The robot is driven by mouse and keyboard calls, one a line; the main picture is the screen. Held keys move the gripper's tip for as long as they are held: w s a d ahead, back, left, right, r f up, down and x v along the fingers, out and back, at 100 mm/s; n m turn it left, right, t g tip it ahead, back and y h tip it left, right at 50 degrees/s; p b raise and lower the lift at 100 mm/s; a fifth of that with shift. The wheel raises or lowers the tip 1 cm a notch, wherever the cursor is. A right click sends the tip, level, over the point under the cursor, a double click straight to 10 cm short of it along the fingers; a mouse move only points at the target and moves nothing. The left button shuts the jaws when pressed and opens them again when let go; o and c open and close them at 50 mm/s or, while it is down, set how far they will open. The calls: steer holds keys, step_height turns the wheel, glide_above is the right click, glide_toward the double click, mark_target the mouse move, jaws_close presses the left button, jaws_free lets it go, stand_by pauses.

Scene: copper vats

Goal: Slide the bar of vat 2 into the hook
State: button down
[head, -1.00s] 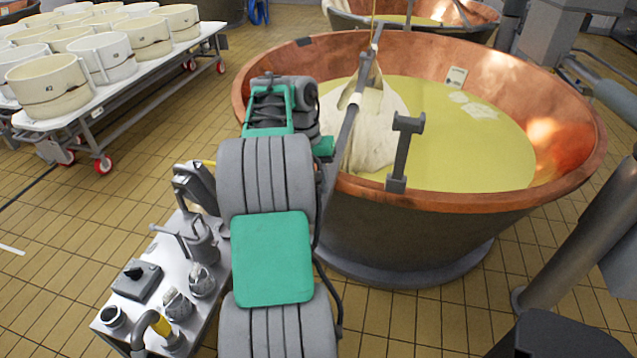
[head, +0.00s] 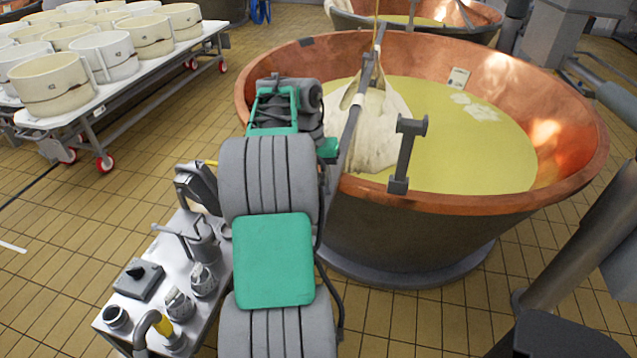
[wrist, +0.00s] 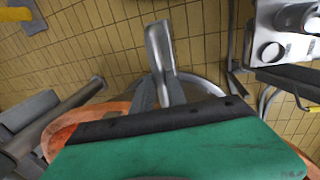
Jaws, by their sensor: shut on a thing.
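Vat 2 is the large copper vat (head: 540,205), holding yellow liquid. A grey bar (head: 352,118) slants over its near-left rim, with its far end above the liquid. A pale cloth bundle (head: 375,135) hangs from the bar into the liquid. The grey hook post (head: 405,155) stands upright on the near rim, to the right of the bar and apart from it. My gripper (head: 328,150) is at the near part of the bar, mostly hidden by my arm, and shut on it.
A white table (head: 95,105) with several round moulds is at upper left. Another copper vat (head: 475,14) is behind. A grey pipe (head: 575,250) slants at right. Tiled floor is free left of the cart.

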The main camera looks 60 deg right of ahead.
steer(key=shift+s+d, duration=0.1)
steer(key=shift+s, duration=0.45)
steer(key=c, duration=1.7)
jaws_free()
steer(key=shift+s, duration=0.1)
steer(key=shift+o, duration=0.7)
steer(key=shift+s+d, duration=0.1)
steer(key=shift+s, duration=0.1)
steer(key=shift+o, duration=1.2)
steer(key=shift+w, duration=0.1)
steer(key=shift+w+r, duration=0.15)
steer(key=shift+w, duration=0.05)
steer(key=r+p, duration=0.1)
steer(key=r, duration=0.1)
steer(key=r+p, duration=0.1)
steer(key=r, duration=0.1)
steer(key=w+r+p, duration=0.1)
steer(key=r+p, duration=0.1)
steer(key=r, duration=0.1)
steer(key=shift+w+a+r, duration=0.1)
steer(key=shift+a, duration=0.1)
